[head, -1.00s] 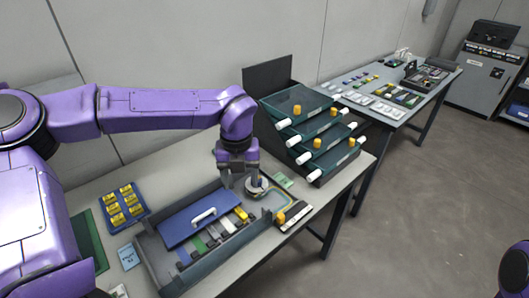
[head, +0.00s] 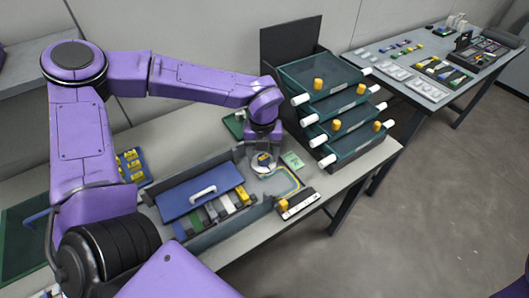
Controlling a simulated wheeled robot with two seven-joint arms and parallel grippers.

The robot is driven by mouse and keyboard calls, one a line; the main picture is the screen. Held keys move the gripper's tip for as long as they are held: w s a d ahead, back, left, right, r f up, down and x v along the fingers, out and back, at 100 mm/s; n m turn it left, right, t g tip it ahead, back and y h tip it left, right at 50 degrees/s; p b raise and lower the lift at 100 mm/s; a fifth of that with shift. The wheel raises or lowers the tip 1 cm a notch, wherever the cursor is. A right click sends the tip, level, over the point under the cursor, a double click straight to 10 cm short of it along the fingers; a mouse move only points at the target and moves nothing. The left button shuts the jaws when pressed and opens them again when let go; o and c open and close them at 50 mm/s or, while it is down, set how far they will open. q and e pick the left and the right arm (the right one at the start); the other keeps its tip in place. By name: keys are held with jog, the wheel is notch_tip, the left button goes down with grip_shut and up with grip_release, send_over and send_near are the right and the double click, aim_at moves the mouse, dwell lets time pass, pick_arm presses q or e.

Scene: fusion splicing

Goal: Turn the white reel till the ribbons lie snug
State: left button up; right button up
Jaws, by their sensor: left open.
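The white reel (head: 262,163) stands on the near table, just right of the blue-lidded tray, and shows as a pale disc with a dark and yellow top. My left gripper (head: 263,150) points down right over the reel, and its fingers come down at the reel's top. It is open; whether a finger touches the reel cannot be told. The ribbons (head: 284,184), thin yellow and blue-green loops, lie on the table to the right of and below the reel. How snug they lie is too small to tell. My right gripper is not in view.
The tray has a blue lid (head: 201,193) with a white handle and a row of coloured blocks. A rack of green drawers (head: 329,100) stands close behind on the right.

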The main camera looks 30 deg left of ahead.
pick_arm(q)
jog(key=shift+d+f, duration=0.15)
jog(key=shift+f, duration=0.05)
jog(key=c, duration=1)
jog(key=shift+d, duration=0.1)
jog(key=shift+c, duration=0.2)
jog(key=m+p, duration=0.3)
jog(key=shift+r+m, duration=0.25)
jog(key=shift+m, duration=0.15)
jog(key=m+p, duration=0.3)
jog(key=shift+m, duration=0.3)
jog(key=m+p, duration=0.2)
jog(key=m, duration=0.1)
jog(key=shift+m+p, duration=0.3)
jog(key=shift+p, duration=0.1)
jog(key=m+p, duration=0.3)
jog(key=m, duration=0.2)
jog(key=m+p, duration=0.2)
jog(key=m, duration=0.1)
jog(key=shift+f, duration=0.1)
jog(key=shift+f+m+p, duration=0.1)
jog(key=shift+m+p, duration=0.55)
jog(key=shift+m, duration=0.75)
